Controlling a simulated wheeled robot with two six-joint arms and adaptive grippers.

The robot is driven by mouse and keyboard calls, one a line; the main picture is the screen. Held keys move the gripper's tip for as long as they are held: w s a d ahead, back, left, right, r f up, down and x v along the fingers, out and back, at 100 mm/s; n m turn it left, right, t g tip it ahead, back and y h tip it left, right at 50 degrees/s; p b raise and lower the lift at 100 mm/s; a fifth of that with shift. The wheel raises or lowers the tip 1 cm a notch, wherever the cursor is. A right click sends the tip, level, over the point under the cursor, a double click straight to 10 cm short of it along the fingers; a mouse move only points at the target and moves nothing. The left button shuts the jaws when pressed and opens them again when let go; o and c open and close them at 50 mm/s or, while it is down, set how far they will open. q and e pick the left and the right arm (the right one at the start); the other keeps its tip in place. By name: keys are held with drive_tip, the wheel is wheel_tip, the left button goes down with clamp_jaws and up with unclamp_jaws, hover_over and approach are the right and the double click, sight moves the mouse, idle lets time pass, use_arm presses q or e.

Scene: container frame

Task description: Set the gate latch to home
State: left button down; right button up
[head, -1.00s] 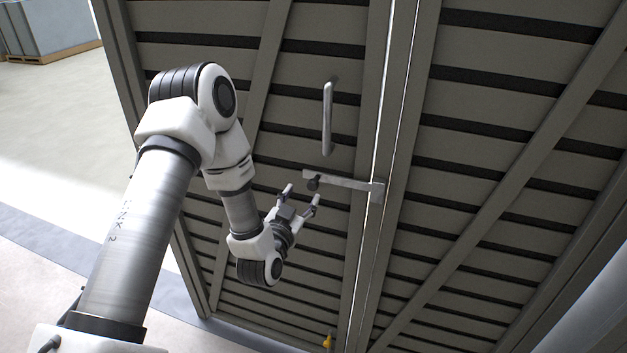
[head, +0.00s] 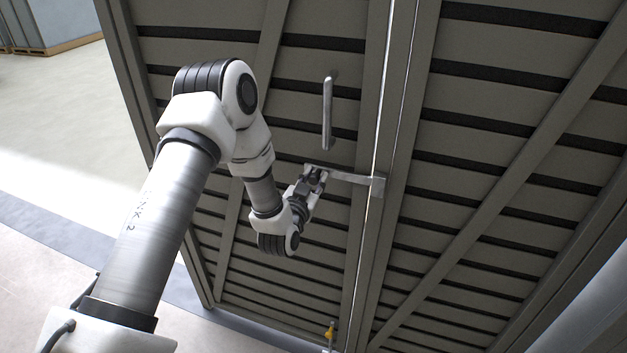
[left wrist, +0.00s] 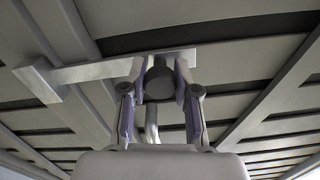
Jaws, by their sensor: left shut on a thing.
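The gate latch (head: 352,179) is a flat grey metal bar lying across the seam between the two slatted gate panels. Its right end sits at a bracket (head: 378,187) by the seam. The left gripper is shut on this knob. My right gripper is in neither view.
A vertical metal pull handle (head: 327,115) is on the left gate panel (head: 215,60), just above my left gripper. A small yellow part (head: 330,332) is low near the seam. Open floor (head: 60,120) lies left of the gate, with a grey crate (head: 60,22) far back.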

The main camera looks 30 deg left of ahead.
use_arm(q)
drive_tip(key=c, duration=0.8)
unclamp_jaws()
drive_tip(key=shift+d, duration=0.1)
drive_tip(key=v, duration=1.1)
drive_tip(key=shift+s, duration=0.4)
